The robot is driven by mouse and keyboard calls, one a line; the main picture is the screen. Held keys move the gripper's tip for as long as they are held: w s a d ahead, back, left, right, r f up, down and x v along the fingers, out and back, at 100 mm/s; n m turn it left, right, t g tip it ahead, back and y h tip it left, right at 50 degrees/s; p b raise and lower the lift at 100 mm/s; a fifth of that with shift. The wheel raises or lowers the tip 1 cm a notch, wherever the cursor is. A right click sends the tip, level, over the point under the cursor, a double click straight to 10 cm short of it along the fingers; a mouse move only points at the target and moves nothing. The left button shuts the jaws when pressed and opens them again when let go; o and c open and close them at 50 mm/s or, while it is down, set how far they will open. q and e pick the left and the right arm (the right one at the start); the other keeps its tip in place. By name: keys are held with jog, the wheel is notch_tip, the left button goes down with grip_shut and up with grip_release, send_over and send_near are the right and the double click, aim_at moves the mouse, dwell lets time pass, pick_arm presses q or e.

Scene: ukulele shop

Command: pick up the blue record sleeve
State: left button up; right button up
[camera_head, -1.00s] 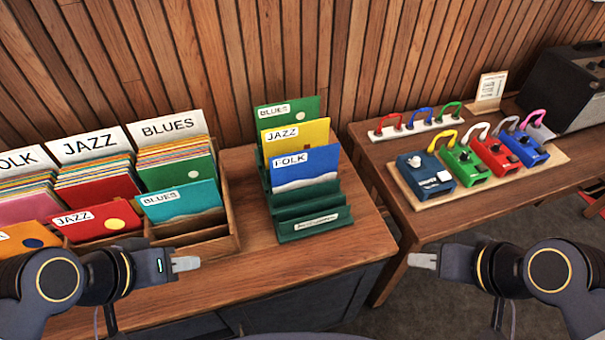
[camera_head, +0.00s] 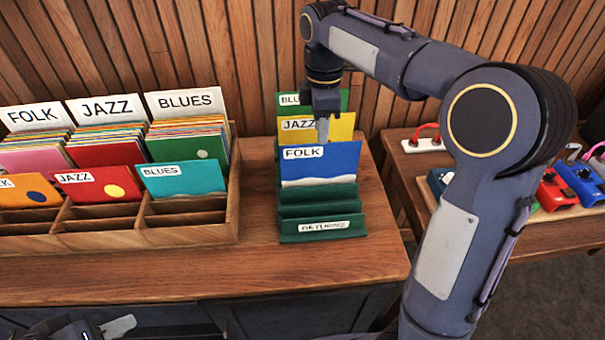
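The blue record sleeve (camera_head: 335,166) has a white FOLK label and a pale wavy lower band. It stands upright as the front sleeve in the green stepped rack (camera_head: 322,228), with the yellow JAZZ sleeve (camera_head: 341,127) right behind it. My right gripper (camera_head: 322,132) points down at the blue sleeve's top edge, its fingertips in front of the yellow sleeve. Whether they touch the blue sleeve or how far apart they are does not show. My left gripper (camera_head: 120,326) is low at the bottom left, away from the rack, its opening unclear.
A green BLUES sleeve (camera_head: 290,102) stands at the rack's back, partly hidden by my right arm. A wooden record bin (camera_head: 150,238) stands left of the rack. Coloured pedals, including a red one (camera_head: 556,190), are on the right table, partly covered by my arm.

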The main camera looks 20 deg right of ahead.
aim_at(323, 151)
jog(key=f, duration=0.7)
jog(key=shift+d+f, duration=0.25)
jog(key=shift+d, duration=0.1)
grip_shut()
